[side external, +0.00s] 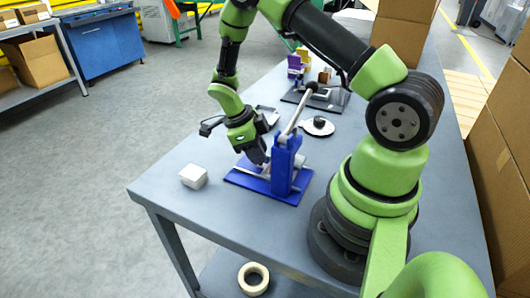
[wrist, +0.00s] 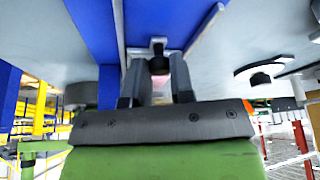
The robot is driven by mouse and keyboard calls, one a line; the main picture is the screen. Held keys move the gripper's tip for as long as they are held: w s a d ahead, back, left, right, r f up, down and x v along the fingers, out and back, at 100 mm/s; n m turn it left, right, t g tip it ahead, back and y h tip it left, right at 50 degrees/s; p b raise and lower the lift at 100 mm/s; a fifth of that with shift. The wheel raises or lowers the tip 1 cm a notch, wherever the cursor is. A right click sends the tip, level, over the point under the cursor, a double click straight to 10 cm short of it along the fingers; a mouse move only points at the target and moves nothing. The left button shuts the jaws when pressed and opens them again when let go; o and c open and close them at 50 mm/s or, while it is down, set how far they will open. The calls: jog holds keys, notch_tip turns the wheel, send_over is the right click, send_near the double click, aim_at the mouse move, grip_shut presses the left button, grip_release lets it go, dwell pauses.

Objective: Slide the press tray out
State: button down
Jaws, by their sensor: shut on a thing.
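The blue press (side external: 287,168) stands on its blue base plate near the table's front edge, its pale lever raised and ending in a dark knob (side external: 312,87). The press tray (side external: 247,167) is a pale piece low at the press, mostly hidden by my gripper in the side view. My gripper (side external: 261,158) points down at the press's left side. In the wrist view my gripper (wrist: 157,82) has its two dark fingers shut on a small dark tray knob (wrist: 158,64). Blue press parts (wrist: 92,30) show beyond the fingers.
A white box (side external: 194,177) sits left of the press on the grey table (side external: 165,195). Behind the press are a white disc with a dark knob (side external: 318,127) and a dark fixture (side external: 325,100). Table surface left of the press is mostly clear.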

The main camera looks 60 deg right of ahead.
jog(key=w, duration=0.6)
jog(key=shift+w+d, duration=0.1)
jog(key=shift+w, duration=0.3)
jog(key=c, duration=1)
grip_release()
jog(key=v, duration=1)
jog(key=shift+s, duration=0.1)
